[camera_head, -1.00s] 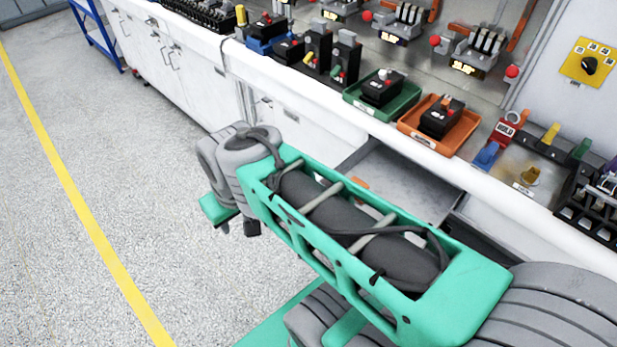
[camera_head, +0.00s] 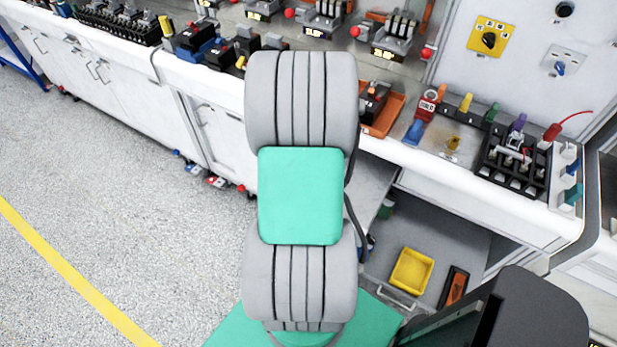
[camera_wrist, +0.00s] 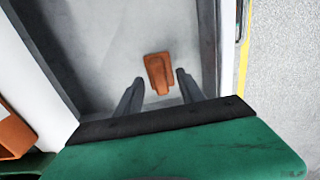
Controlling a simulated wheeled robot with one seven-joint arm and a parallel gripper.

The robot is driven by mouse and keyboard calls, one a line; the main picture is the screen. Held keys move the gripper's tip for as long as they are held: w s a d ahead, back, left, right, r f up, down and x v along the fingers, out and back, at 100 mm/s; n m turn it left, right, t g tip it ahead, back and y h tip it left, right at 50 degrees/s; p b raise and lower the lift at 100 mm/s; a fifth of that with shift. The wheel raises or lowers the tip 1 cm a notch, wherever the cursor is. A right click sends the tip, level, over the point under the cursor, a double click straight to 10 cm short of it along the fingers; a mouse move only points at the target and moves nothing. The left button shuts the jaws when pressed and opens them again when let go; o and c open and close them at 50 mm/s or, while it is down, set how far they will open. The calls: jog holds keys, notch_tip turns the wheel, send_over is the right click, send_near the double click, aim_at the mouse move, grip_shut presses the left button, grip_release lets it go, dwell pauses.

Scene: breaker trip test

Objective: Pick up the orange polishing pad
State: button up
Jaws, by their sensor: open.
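The orange polishing pad (camera_wrist: 157,69) lies on the pale grey floor of an open drawer (camera_wrist: 105,50) in the wrist view. It looks like a small orange-brown block with a narrower end towards me. My gripper (camera_wrist: 159,77) is open, with its two dark fingers on either side of the pad in the picture. I cannot tell how far the fingertips are above it, and nothing is held. In the head view my arm hides my gripper and the pad; only a strip of the drawer (camera_head: 367,190) shows.
The drawer's dark side wall (camera_wrist: 50,45) is at left in the wrist view. The white bench edge (camera_head: 480,185) runs above the drawer and carries an orange tray (camera_head: 385,118) and several devices. Lower down are a yellow tray (camera_head: 411,271) and an orange-black item (camera_head: 454,287).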

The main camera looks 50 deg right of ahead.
notch_tip(320, 180, down, 2)
jog(key=shift+f, duration=0.15)
jog(key=shift+c, duration=0.5)
grip_shut()
